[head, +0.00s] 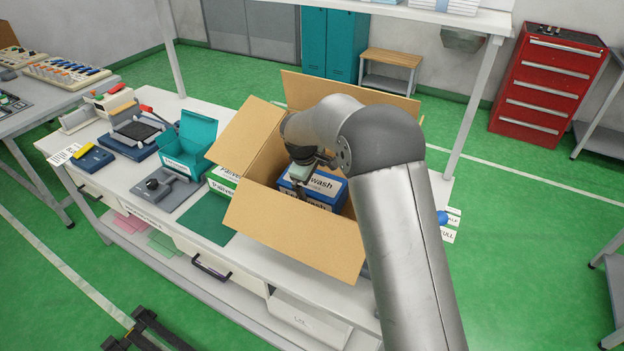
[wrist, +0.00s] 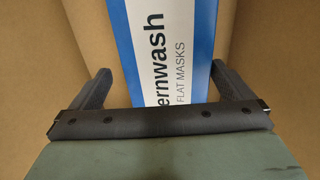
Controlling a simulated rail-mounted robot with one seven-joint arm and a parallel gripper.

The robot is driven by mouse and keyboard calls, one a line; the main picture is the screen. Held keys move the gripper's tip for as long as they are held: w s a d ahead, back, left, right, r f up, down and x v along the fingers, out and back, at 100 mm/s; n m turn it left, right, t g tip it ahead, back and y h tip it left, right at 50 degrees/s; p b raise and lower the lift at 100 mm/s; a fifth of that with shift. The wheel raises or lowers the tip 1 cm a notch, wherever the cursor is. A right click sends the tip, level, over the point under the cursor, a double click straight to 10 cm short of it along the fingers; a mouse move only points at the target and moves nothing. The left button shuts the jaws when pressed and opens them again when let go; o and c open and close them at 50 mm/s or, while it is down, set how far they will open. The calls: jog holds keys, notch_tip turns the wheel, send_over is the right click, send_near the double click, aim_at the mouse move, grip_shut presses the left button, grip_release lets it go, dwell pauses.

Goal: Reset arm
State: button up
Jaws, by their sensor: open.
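My arm reaches over an open cardboard box (head: 290,232) on the white table, and my gripper (head: 303,190) is down inside it. Blue and white mask packs (head: 323,188) lie in the box, with "wash" readable on one. In the wrist view my gripper (wrist: 160,88) has its two fingers wide apart. A blue and white pack (wrist: 165,45) reading "ernwash FLAT MASKS" shows between and beyond the fingers. I cannot tell whether the fingers touch it. Part of the box is hidden behind my arm.
The box flaps stand spread outward around my arm. Left of the box are a green-and-white pack (head: 222,180), a teal bin (head: 190,148) and a grey device with a black knob (head: 165,190). A shelf (head: 400,12) runs above the table's back edge.

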jog(key=shift+r, duration=0.5)
dwell(0.5)
